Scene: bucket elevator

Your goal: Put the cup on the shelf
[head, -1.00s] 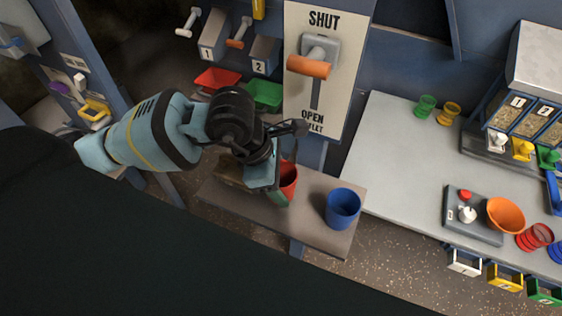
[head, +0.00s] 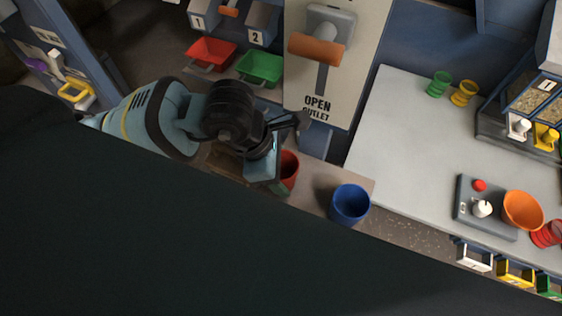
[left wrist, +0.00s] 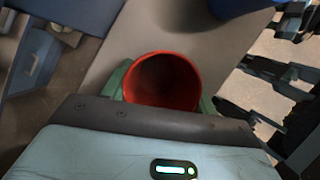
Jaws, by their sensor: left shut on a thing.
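A red cup (head: 290,168) is between the fingers of my left gripper (head: 278,174), which is shut on it. In the left wrist view the open mouth of the red cup (left wrist: 162,84) faces the camera, with a green finger on each side. The cup is over a small grey-brown bench (head: 316,178); I cannot tell whether it touches the top. A blue cup (head: 349,205) stands upright on that bench to the right, apart from my gripper. My right gripper is not in view. I cannot tell which surface is the shelf.
A wall panel with an orange-handled lever (head: 316,49) stands behind. Red (head: 211,53) and green (head: 260,68) trays are left of it. A grey counter (head: 413,145) on the right carries green and yellow cups, an orange bowl (head: 522,210) and a dispenser. Its middle is clear.

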